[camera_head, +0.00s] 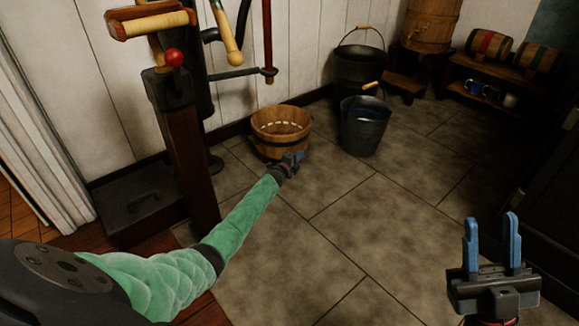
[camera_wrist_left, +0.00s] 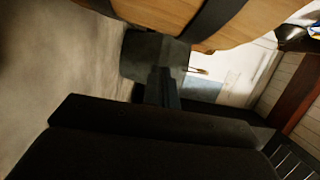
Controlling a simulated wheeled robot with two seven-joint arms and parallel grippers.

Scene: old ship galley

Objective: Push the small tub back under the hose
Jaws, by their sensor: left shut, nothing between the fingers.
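The small wooden tub (camera_head: 272,145), with dark hoops, stands on the tiled floor near the wall. The hose (camera_head: 243,25) is a dark line by the pump, ending near a tan wooden handle; its outlet is hard to make out. My left gripper (camera_head: 295,158) is shut and empty at the tub's front right side; I cannot tell if it touches. In the left wrist view the tub's side (camera_wrist_left: 160,12) fills the top, just beyond the dark gripper. My right gripper (camera_head: 491,240) is open and empty, raised at the lower right, away from the tub.
A metal bucket (camera_head: 364,133) stands right of the tub, with a larger dark pail (camera_head: 358,68) behind it. The pump post (camera_head: 188,165) and a dark box (camera_head: 135,205) are to the left. A low shelf with barrels (camera_head: 515,88) is at the back right. The middle floor is clear.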

